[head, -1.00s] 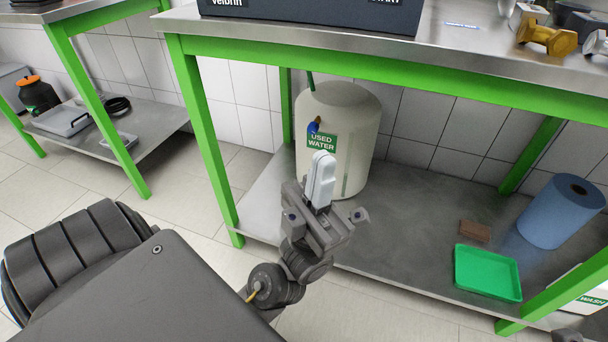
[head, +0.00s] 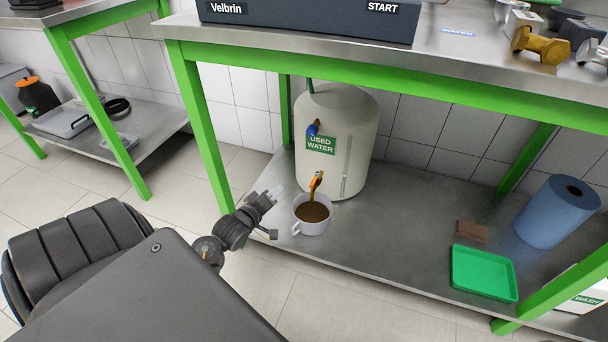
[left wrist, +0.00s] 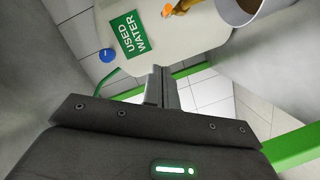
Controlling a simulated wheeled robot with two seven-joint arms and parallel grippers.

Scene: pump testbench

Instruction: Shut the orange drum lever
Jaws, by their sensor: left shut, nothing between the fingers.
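The used water drum (head: 340,112) is a cream tank standing on the lower shelf. Its orange lever (head: 316,179) sits on a tap low on the drum's front, and a brown stream runs from there into a white mug (head: 311,227) holding brown liquid. In the left wrist view the orange lever (left wrist: 168,10) shows at the top edge, near the mug (left wrist: 262,14). My left gripper (head: 277,190) is shut and empty, left of the tap and mug and apart from them. It also shows in the left wrist view (left wrist: 160,82). My right gripper is not in view.
A blue handle (head: 313,129) sits higher on the drum. A green table leg (head: 207,140) stands left of my left gripper, and the green-framed tabletop is above. A green tray (head: 484,273), brown block (head: 472,232) and blue roll (head: 557,211) are at right. The mid-shelf is clear.

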